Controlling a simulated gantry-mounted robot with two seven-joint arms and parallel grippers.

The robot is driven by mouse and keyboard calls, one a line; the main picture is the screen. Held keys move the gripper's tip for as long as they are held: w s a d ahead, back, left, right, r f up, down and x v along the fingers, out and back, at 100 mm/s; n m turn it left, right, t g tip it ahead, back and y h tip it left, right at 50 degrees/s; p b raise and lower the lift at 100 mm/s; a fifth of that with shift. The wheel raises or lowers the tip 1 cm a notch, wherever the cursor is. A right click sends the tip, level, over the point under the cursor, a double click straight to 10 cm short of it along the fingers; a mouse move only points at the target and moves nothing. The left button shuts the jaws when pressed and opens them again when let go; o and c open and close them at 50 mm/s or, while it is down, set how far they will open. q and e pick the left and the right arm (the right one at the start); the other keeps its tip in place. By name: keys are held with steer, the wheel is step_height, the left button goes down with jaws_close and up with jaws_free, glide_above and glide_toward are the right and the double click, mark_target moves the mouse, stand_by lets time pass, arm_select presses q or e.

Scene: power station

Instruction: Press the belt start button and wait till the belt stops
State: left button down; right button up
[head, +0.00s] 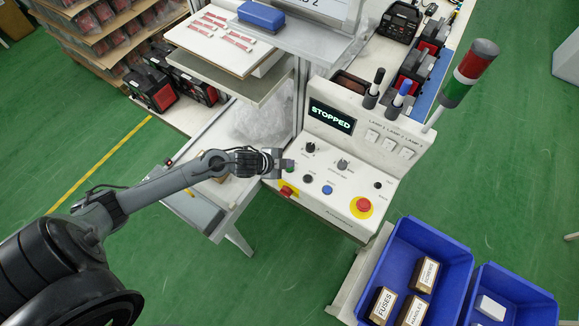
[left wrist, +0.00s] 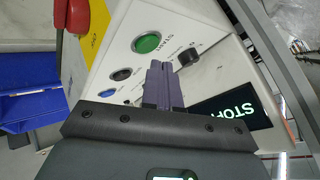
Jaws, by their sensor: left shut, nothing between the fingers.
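The control panel (head: 325,165) has a dark display (head: 331,116) reading "STOPPED". A green button (head: 290,168) sits at the panel's left end, partly hidden by my left gripper (head: 280,160). In the left wrist view the round green button (left wrist: 147,43) shows clearly, with a label beside it that looks like "START". My left gripper is shut and empty, its fingertips (left wrist: 161,68) close to the button. In that view the tips appear just below the button; whether they touch the panel I cannot tell. My right gripper is in neither view.
The panel also has a black button (head: 308,179), a blue button (head: 327,190), black knobs (head: 343,164), a red switch (head: 287,191) and a red mushroom button (head: 363,205). A signal tower (head: 468,74) stands at the right. Blue bins (head: 440,245) hold boxes in front.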

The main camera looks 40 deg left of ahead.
arm_select(q)
steer(key=shift+f, duration=0.15)
steer(key=shift+f, duration=0.3)
